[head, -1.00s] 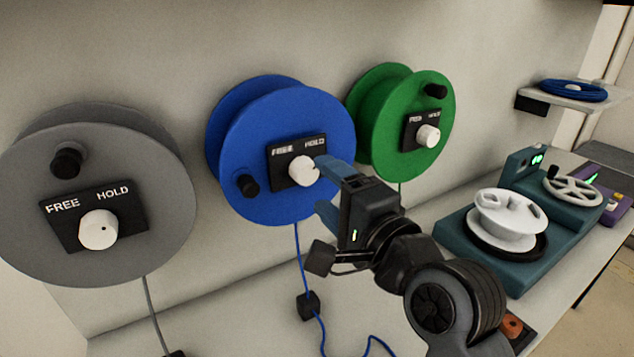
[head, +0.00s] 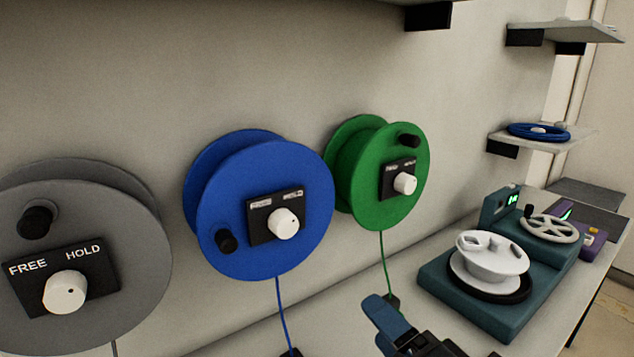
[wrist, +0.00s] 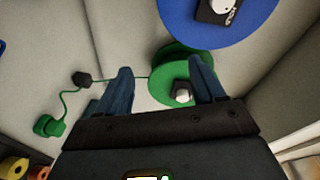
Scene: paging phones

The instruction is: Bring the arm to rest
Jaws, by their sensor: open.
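My gripper (head: 388,328) shows at the bottom of the head view, low over the bench and apart from the reels. In the wrist view its two blue fingers (wrist: 163,88) stand wide apart with nothing between them in grip. The blue reel (head: 258,205) hangs on the wall with a white knob (head: 284,223) on its FREE/HOLD plate. The green reel (head: 378,175) is to its right; it also shows beyond the fingers in the wrist view (wrist: 160,84). The grey reel (head: 80,235) is at the left. Most of my arm is out of the head view.
A teal machine (head: 440,285) with a white spool (head: 490,258) stands on the bench at right, with a spoked wheel (head: 550,229) behind it. A shelf (head: 570,140) holds a blue coil (head: 538,131). Cords hang below the reels.

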